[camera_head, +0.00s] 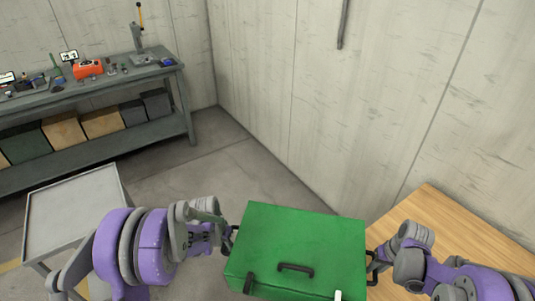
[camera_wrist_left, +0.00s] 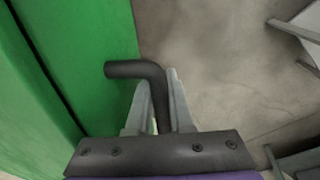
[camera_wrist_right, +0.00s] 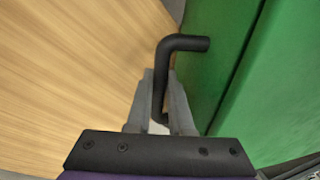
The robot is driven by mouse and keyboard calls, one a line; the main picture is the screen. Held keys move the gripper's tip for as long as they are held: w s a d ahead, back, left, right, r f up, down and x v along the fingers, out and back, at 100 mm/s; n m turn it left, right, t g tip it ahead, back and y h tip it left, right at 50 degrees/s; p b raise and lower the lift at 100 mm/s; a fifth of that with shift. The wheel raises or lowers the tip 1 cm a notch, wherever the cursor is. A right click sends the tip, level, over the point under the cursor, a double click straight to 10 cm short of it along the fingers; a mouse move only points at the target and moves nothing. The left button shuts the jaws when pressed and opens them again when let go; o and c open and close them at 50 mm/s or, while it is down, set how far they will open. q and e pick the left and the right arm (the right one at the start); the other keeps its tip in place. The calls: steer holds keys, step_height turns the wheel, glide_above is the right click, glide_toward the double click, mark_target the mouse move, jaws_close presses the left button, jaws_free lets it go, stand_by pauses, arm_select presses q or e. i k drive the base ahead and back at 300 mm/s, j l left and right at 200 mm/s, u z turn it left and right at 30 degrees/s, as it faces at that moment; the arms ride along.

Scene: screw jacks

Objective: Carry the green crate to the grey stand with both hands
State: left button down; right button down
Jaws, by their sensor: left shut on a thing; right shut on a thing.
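The green crate (camera_head: 305,245) is in front of me in the head view, with a dark handle on each side and another on top. My left gripper (camera_head: 229,240) is shut on its left side handle; the dark bar (camera_wrist_left: 150,72) passes between the fingers in the left wrist view. My right gripper (camera_head: 376,264) is shut on the right side handle, whose bar (camera_wrist_right: 168,75) shows between the fingers in the right wrist view. The crate looks about level. The grey stand (camera_head: 75,205), with a flat rimmed top, is at the left, apart from the crate. The crate's underside is hidden.
A wooden table (camera_head: 435,225) lies at the right, beside and below my right gripper. Bare floor (camera_head: 185,180) shows between the stand and the crate. A workbench (camera_head: 95,85) with tools and boxes stands at the back left. A wall (camera_head: 370,100) is behind the crate.

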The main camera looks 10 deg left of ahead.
mark_target(76, 211)
steer(key=u, duration=1.5)
steer(key=i+j, duration=0.65)
steer(key=i, duration=0.3)
steer(key=i+j, duration=0.65)
steer(key=i, duration=0.3)
steer(key=i+j, duration=0.35)
steer(key=i+u, duration=0.05)
steer(key=i, duration=0.05)
